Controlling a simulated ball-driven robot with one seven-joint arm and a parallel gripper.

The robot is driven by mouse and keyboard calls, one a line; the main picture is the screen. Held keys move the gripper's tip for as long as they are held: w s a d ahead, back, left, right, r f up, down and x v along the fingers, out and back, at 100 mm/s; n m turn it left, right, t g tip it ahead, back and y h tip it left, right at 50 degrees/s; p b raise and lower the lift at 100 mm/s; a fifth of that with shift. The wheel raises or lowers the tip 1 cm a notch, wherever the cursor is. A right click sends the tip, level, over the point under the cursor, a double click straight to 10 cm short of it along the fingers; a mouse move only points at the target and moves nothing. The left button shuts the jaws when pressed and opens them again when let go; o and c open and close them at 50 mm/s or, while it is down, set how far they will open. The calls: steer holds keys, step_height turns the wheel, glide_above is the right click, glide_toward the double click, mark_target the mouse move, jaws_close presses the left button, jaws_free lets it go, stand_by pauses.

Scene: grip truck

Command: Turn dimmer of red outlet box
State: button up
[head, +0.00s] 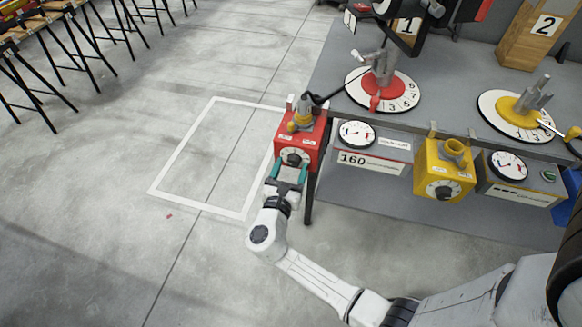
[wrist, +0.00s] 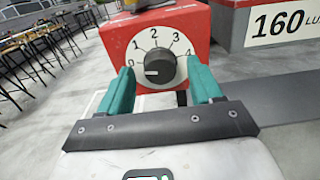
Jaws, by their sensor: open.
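The red outlet box (head: 312,133) hangs at the left end of the grey table in the head view. It also fills the upper middle of the wrist view (wrist: 198,30). Its front has a white dial plate with numbers and a black dimmer knob (wrist: 159,66); the knob's white mark points left, toward the low end. My gripper (wrist: 160,84) is open, with one teal finger on each side of the knob. In the head view my gripper (head: 288,172) is just in front of the box. I cannot tell whether the fingers touch the knob.
A yellow outlet box (head: 443,170) hangs farther right on the table front. Gauges and a 160 label panel (head: 371,161) lie between the boxes. Numbered dials with clamps stand on the table (head: 440,75).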

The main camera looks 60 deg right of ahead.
steer(key=shift+w+d, duration=0.1)
steer(key=shift+d, duration=0.1)
steer(key=c, duration=1.1)
